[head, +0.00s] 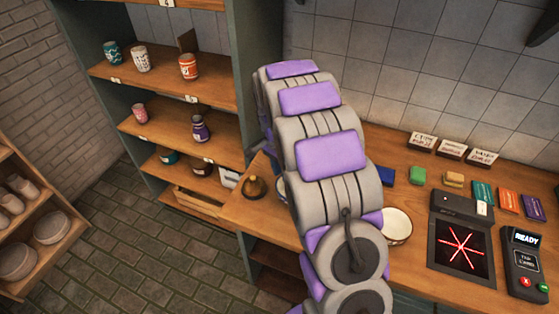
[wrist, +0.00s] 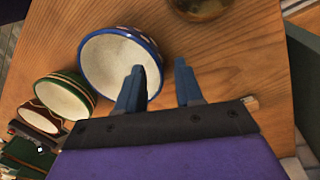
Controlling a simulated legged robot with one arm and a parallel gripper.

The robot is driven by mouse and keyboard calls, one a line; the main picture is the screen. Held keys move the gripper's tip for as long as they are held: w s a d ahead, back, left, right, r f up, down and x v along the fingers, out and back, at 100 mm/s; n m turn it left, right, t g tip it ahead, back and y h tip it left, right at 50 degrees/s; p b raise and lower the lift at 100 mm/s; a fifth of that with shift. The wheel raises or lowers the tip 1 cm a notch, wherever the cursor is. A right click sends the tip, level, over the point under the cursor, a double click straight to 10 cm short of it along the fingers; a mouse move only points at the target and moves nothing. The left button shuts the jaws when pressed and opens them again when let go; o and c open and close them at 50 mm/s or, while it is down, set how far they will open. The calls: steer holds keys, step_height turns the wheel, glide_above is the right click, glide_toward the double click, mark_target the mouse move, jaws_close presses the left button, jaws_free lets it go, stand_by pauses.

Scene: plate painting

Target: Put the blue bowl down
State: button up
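The blue bowl (wrist: 95,62), cream inside with a blue patterned rim, stands on the wooden counter in the wrist view. My gripper (wrist: 160,82) is open, its two fingers well apart. The left finger overlaps the inside of the bowl and the right finger is outside its rim, so the rim lies between them. I cannot tell whether either finger touches it. In the head view my arm hides the gripper and most of the bowl; a small pale piece of a bowl (head: 281,186) shows at the arm's left edge.
A green-striped bowl (wrist: 66,97) and a brown bowl (wrist: 40,117) stand beside the blue one. A brass bell-like object (head: 255,188) is near the counter's left end. A card reader (head: 524,264) and dark panel with red lines (head: 460,246) are right. Shelves (head: 160,80) hold jars.

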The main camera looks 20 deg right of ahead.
steer(key=shift+s+f, duration=0.15)
steer(key=shift+f, duration=0.9)
jaws_close()
